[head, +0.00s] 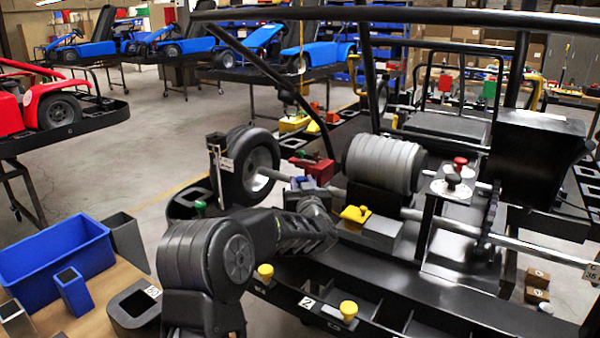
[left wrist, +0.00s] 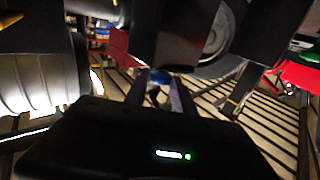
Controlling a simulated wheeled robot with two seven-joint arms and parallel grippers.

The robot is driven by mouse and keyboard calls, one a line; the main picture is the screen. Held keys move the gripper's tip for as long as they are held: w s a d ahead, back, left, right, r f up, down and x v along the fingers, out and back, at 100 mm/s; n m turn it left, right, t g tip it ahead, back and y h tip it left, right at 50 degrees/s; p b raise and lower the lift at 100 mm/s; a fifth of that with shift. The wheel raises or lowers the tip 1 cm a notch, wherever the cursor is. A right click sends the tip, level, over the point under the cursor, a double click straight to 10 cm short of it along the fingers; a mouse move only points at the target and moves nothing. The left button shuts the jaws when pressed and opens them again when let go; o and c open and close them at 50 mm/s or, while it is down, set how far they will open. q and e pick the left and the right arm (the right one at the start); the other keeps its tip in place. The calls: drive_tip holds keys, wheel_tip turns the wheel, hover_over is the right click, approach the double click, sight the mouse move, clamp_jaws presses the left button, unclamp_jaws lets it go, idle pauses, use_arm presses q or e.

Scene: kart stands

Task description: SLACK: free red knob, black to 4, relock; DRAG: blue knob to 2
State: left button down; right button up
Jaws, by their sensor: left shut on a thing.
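My left gripper (head: 304,193) reaches in from the lower left, in front of the kart's wheel, beside a red block. In the left wrist view its fingers (left wrist: 159,97) are closed around a small blue knob (left wrist: 158,77). The red knob (head: 460,162) and the black knob (head: 453,180) stand on pale plates on a black bracket right of the grey ribbed cylinder, clear of my gripper. I cannot read their scale. My right gripper is not in view.
The wheel (head: 250,165) and grey cylinder (head: 380,163) stand close behind my left gripper. A blue bin (head: 55,255) stands on the table at lower left. Black tubes cross above.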

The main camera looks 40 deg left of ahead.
use_arm(q)
drive_tip(key=shift+w+d+r+n+g+y+p, duration=0.1)
drive_tip(key=shift+n+g+y+p, duration=0.45)
drive_tip(key=shift+g, duration=0.1)
drive_tip(key=shift+w+d+r+n+g+y+p, duration=0.1)
drive_tip(key=shift+n+g+y+p, duration=0.4)
drive_tip(key=shift+g, duration=0.15)
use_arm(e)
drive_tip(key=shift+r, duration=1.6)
use_arm(q)
drive_tip(key=c, duration=1.1)
unclamp_jaws()
drive_tip(key=shift+a+f, duration=0.1)
drive_tip(key=shift+f, duration=0.05)
drive_tip(key=v, duration=0.8)
drive_tip(key=shift+b, duration=0.45)
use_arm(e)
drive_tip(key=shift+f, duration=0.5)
use_arm(q)
drive_tip(key=shift+w, duration=0.1)
